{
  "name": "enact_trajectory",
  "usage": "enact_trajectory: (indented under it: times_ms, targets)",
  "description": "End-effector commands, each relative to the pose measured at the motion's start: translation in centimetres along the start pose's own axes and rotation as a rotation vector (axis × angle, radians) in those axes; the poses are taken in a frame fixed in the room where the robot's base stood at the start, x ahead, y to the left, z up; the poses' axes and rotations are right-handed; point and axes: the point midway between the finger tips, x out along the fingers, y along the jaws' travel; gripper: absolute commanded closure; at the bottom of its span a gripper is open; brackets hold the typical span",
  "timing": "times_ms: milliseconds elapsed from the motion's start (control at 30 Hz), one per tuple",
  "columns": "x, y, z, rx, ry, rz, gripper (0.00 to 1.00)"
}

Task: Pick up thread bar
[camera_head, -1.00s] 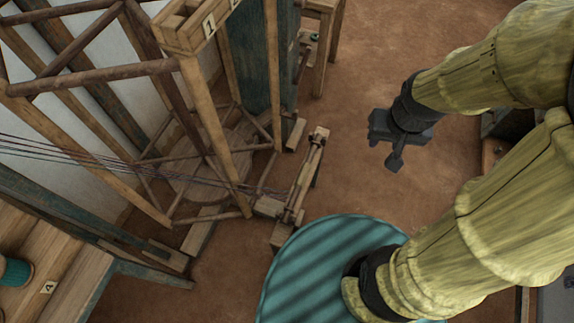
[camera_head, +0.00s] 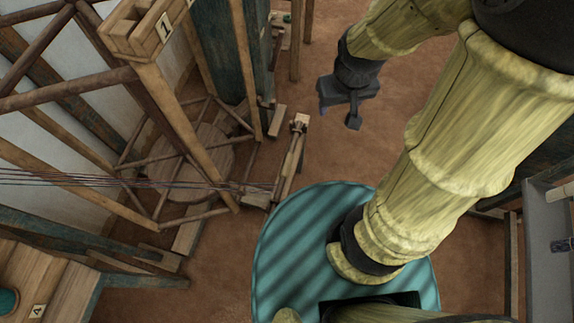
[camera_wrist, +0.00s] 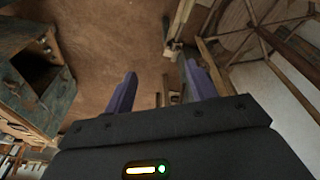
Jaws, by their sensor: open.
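The threads (camera_head: 130,180) stretch in from the left edge in the head view. They end at a slim wooden bar (camera_head: 291,160) on a low wooden stand at the centre, which looks like the thread bar. My gripper (camera_head: 338,114) is up and right of this bar in the picture, apart from it, with nothing held. In the wrist view my gripper (camera_wrist: 160,70) shows two purple fingers spread wide with empty space between them. I cannot clearly make out the thread bar in the wrist view.
A wooden frame of poles (camera_head: 150,90) stands left of the bar. A dark teal post (camera_head: 222,50) rises behind it. Bare brown floor (camera_head: 400,95) lies around my gripper. In the wrist view a worn cabinet (camera_wrist: 35,80) stands at the left.

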Motion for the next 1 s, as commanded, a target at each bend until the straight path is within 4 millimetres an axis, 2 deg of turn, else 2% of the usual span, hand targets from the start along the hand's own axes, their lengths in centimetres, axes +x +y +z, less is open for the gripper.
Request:
enact_trajectory:
  times_ms: [167,367,700,833,1000]
  targets:
    - [4.5,-2.0,-1.5,-0.448,-0.108,-0.005,0.44]
    - [10.9,-5.0,-3.2,-1.106,-0.24,-0.061,0.44]
    - [22.9,-12.0,-4.6,-2.18,-0.361,-0.257,0.44]
    - [26.4,-14.3,-4.6,-2.479,-0.368,-0.325,0.44]
    - [28.0,-15.5,-4.7,-2.639,-0.364,-0.359,0.44]
